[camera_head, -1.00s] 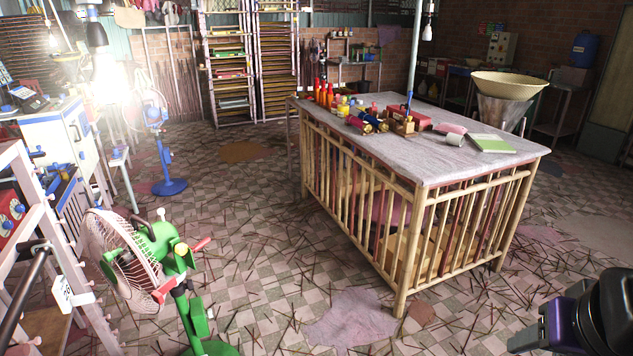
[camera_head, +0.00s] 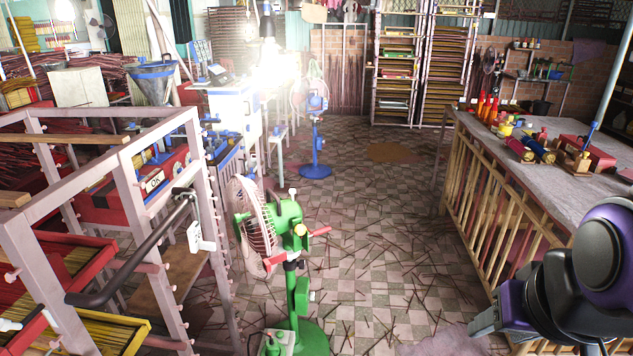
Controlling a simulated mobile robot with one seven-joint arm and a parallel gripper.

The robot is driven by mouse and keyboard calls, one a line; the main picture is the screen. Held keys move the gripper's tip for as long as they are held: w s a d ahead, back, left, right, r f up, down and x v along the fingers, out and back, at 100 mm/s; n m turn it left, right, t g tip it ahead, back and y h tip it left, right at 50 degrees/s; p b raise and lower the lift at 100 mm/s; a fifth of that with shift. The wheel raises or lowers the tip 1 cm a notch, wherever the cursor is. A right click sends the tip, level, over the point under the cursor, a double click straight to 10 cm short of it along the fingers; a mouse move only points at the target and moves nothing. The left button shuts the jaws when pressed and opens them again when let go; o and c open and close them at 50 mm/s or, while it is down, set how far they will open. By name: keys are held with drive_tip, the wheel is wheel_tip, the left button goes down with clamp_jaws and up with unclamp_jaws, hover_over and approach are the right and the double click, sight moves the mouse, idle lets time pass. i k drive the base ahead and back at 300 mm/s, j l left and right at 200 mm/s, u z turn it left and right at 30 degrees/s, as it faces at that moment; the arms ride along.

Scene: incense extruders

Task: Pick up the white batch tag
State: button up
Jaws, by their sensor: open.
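A small white tag (camera_head: 196,236) hangs on the right front post of the pale pink rack (camera_head: 211,215), beside the dark bar handle. It is most likely the batch tag; any writing on it is too small to read. My gripper (camera_head: 487,320) shows at the lower right, on the end of my purple and black arm. It is open and far to the right of the tag, touching nothing. The green fan stands between them in the picture.
The green fan (camera_head: 289,250) stands on the floor just right of the rack. Red and yellow trays (camera_head: 85,330) sit in the rack. A bamboo-sided table (camera_head: 575,200) with bottles and spools is at right. Stick-strewn floor between fan and table is otherwise open.

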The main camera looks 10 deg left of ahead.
sight(196, 243)
drive_tip(key=i+u, duration=0.15)
drive_tip(key=u, duration=0.25)
drive_tip(key=i+l+u, duration=0.1)
drive_tip(key=u, duration=0.3)
drive_tip(key=i+l+u, duration=0.1)
drive_tip(key=u, duration=0.3)
